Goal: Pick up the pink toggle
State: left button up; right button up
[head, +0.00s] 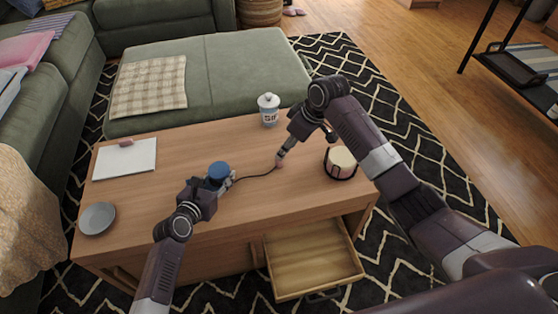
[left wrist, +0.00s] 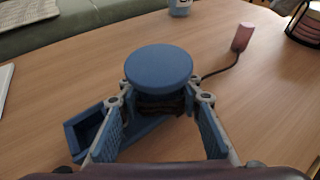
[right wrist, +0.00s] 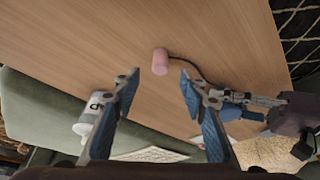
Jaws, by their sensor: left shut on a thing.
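The pink toggle (head: 279,164) is a small cylinder on the wooden table, at the end of a dark cord. The cord runs left to a blue round-topped object (head: 219,171). My left gripper (head: 218,184) is shut on this object, whose disc top (left wrist: 158,68) shows in the left wrist view. The toggle also shows in that view (left wrist: 242,37), upper right. My right gripper (head: 284,153) is close to the toggle in the head view. In the right wrist view its fingers are open and empty, with the toggle (right wrist: 160,61) beyond and between the tips.
A cream candle in a dark holder (head: 341,162) stands to the right and a white jar (head: 268,110) behind. White paper (head: 125,159) with a small pink item and a grey bowl (head: 97,218) lie left. A drawer (head: 312,260) is open at the table's front.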

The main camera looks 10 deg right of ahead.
jog(key=shift+x, duration=3.95)
grip_shut()
notch_tip(320, 180, up, 10)
